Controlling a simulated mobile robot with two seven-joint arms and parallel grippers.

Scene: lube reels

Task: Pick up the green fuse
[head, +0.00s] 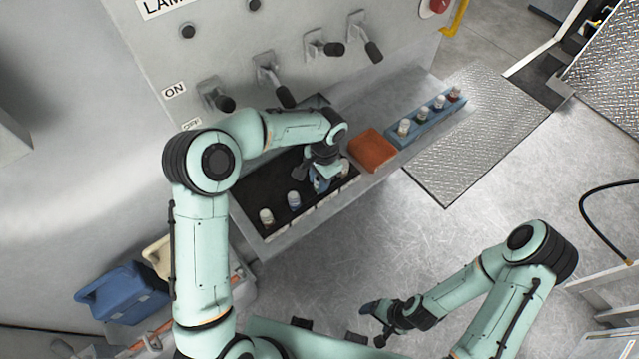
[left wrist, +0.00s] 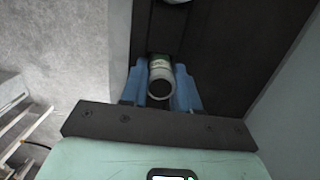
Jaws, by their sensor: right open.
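The green fuse (left wrist: 160,80) shows in the left wrist view as a pale cylinder with a green band and a dark round end towards the camera. My left gripper (left wrist: 161,84) has its blue fingers on both sides of this fuse and close against it. In the head view my left gripper (head: 319,184) reaches down into the dark tray (head: 275,180). There the fuse is mostly hidden by the hand. My right gripper (head: 372,318) is open and empty above the floor, apart from everything.
Two more fuses (head: 266,217) (head: 294,200) stand in the tray to the left. Levers (head: 270,75) project from the cabinet above. Blue and cream containers (head: 125,292) stand lower left.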

